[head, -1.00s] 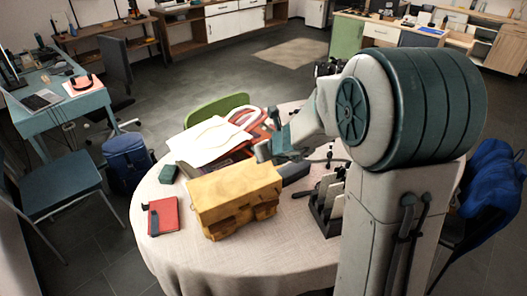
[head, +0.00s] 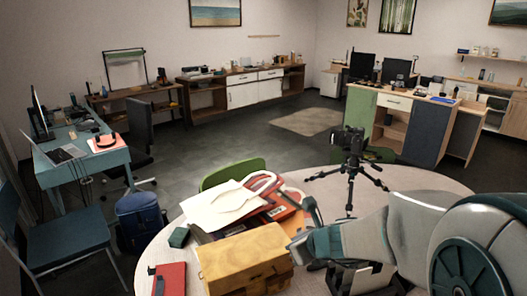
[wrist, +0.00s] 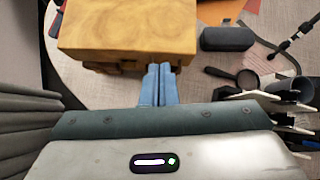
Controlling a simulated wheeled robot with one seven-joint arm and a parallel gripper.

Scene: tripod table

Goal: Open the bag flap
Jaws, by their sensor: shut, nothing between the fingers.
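The yellow bag (head: 243,260) stands on the round table (head: 172,235) at the lower middle of the head view. Its smooth top lies over it as a closed cover; its pocketed side is mostly cut off there. In the wrist view the bag (wrist: 128,28) fills the top left, with small dark parts under its near edge. My gripper (head: 297,246) is at the bag's right side in the head view. In the wrist view its two blue fingers (wrist: 158,70) are together, empty, with tips at the bag's near edge. I cannot tell whether they touch it.
A camera tripod (head: 348,170) stands behind right. A dark case (wrist: 227,39) and magnifier (wrist: 245,78) lie near my fingers.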

